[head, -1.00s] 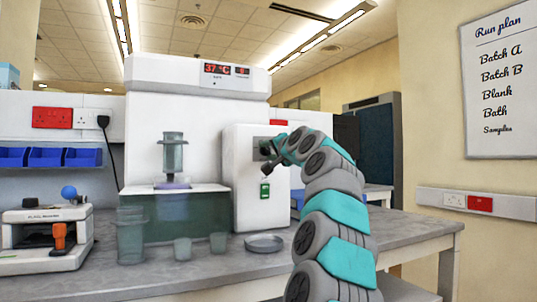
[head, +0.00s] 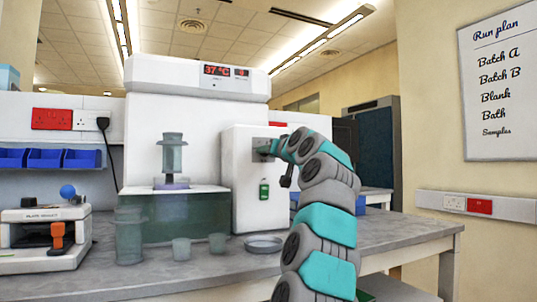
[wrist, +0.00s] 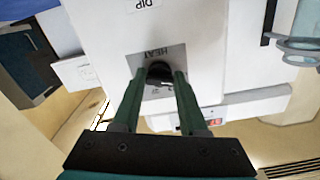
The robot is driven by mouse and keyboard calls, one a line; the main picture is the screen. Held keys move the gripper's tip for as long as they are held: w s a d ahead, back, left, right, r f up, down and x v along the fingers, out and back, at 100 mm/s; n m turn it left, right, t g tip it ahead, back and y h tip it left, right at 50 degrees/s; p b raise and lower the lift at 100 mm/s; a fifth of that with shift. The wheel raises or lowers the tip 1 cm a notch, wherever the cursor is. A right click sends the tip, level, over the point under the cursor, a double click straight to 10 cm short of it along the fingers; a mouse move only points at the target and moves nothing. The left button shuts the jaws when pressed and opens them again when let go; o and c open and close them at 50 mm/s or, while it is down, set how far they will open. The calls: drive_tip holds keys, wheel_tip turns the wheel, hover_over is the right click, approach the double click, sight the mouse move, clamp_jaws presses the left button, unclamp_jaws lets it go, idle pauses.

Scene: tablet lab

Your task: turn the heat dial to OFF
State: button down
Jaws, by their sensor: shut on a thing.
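The black heat dial (wrist: 159,71) sits on a grey plate marked HEAT (wrist: 150,55) on the white control box (head: 240,195). In the wrist view, the two green fingers of my gripper (wrist: 158,78) are shut on the dial, one on each side. Where the dial points cannot be told. The display (head: 227,71) on the white unit reads 37 °C.
A green switch (head: 264,189) is below the dial plate. A plate device (head: 45,238) is at far left. The bench right of the box is mostly clear.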

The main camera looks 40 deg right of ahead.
idle(0.3)
drive_tip(key=shift+c, duration=2.2)
unclamp_jaws()
drive_tip(key=b+v, duration=0.3)
drive_tip(key=v, duration=0.4)
drive_tip(key=shift+s, duration=0.4)
drive_tip(key=shift+a, duration=0.1)
